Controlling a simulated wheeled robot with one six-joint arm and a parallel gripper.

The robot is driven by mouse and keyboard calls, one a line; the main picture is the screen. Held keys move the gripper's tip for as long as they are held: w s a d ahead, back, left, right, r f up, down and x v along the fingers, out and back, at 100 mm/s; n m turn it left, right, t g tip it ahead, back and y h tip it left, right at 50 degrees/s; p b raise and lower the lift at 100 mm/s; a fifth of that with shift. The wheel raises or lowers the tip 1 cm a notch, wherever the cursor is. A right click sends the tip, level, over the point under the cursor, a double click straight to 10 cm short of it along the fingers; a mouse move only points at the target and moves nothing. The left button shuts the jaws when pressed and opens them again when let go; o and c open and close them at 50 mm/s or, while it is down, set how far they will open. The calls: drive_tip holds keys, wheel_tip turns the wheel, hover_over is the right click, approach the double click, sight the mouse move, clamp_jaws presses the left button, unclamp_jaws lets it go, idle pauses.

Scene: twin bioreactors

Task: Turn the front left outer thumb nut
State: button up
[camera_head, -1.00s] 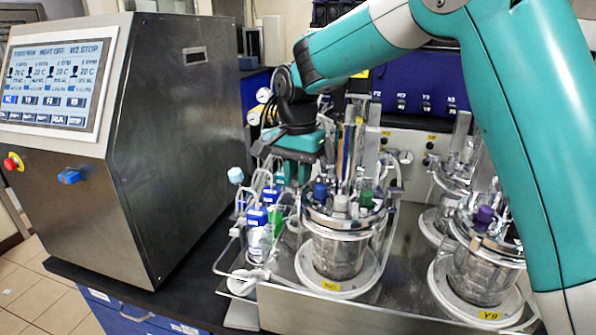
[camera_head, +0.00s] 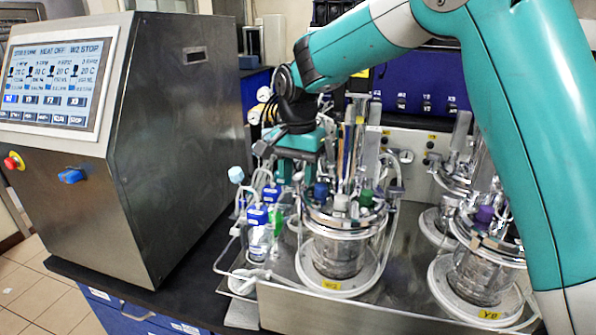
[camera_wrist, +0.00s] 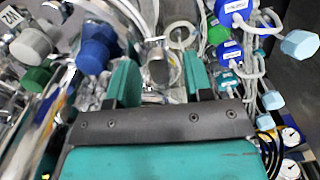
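The front left glass vessel (camera_head: 338,257) stands on its white ring with a metal head plate (camera_head: 345,218) bearing blue, grey and green caps. My gripper (camera_wrist: 161,80) points down behind and left of this vessel's head plate in the head view, where its fingertips are hidden by tubes and caps. In the wrist view its two teal fingers stand apart, with a clear gap between them. A small grey round-ended metal part (camera_wrist: 158,70) shows in line with this gap. I cannot tell whether it is the thumb nut or whether a finger touches it.
Blue-capped bottles (camera_head: 259,235) with looping tubes stand left of the vessel. A blue cap (camera_wrist: 95,50) sits close left of the fingers in the wrist view. A second vessel (camera_head: 482,270) stands at right. The steel control cabinet (camera_head: 180,140) fills the left.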

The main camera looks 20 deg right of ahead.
sight(298, 176)
wheel_tip(298, 176, up, 17)
drive_tip(key=b, duration=0.2)
drive_tip(key=shift+r, duration=0.2)
idle(0.5)
